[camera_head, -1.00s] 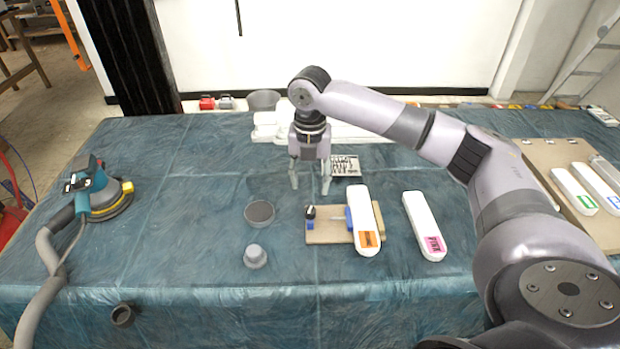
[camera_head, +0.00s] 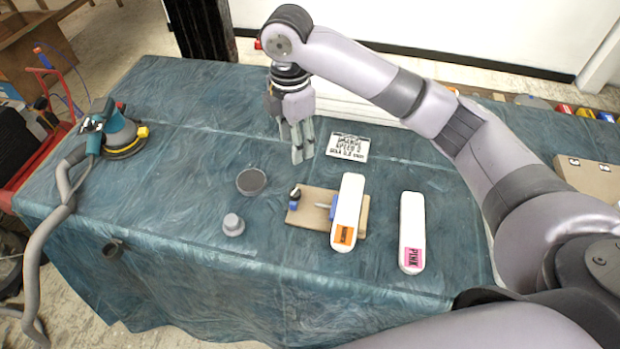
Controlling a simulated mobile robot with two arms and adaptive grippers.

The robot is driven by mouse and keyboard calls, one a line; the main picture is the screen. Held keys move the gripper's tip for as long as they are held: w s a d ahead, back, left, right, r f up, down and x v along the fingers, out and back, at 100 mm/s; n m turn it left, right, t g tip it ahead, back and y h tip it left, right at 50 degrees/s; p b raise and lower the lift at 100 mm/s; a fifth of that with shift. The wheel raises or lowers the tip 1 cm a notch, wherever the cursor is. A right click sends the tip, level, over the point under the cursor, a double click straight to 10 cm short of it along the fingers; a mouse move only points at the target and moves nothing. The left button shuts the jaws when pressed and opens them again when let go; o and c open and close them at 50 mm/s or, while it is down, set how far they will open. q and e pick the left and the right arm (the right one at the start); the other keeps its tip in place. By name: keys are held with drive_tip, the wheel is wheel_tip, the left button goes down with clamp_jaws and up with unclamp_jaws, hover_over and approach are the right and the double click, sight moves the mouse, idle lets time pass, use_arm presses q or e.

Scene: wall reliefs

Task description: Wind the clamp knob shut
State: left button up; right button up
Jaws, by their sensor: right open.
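The clamp knob (camera_head: 295,192) is a small black knob with a blue part below it, at the left end of a wooden board (camera_head: 312,207). A rod leads from its side to a blue jaw (camera_head: 333,211) beside a white bar with an orange label (camera_head: 346,212). The bar lies across the board. My right gripper (camera_head: 302,152) points down, open and empty, behind and above the knob, apart from it. My left gripper is not in view.
A white bar with a pink label (camera_head: 411,230) lies to the right. A dark round dish (camera_head: 251,181) and a grey knobbed piece (camera_head: 233,225) lie left of the board. A printed card (camera_head: 347,147) lies behind. A sander (camera_head: 118,134) with a hose stands far left.

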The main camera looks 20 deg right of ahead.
hover_over(294, 191)
wheel_tip(294, 191, down, 5)
wheel_tip(294, 191, down, 11)
drive_tip(key=shift+s+r+p, duration=0.1)
drive_tip(key=shift+p, duration=0.7)
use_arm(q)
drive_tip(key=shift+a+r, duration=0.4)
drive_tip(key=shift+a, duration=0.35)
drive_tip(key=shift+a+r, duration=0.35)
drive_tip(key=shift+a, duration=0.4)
use_arm(e)
drive_tip(key=shift+f, duration=0.6)
drive_tip(key=shift+c, duration=0.3)
clamp_jaws()
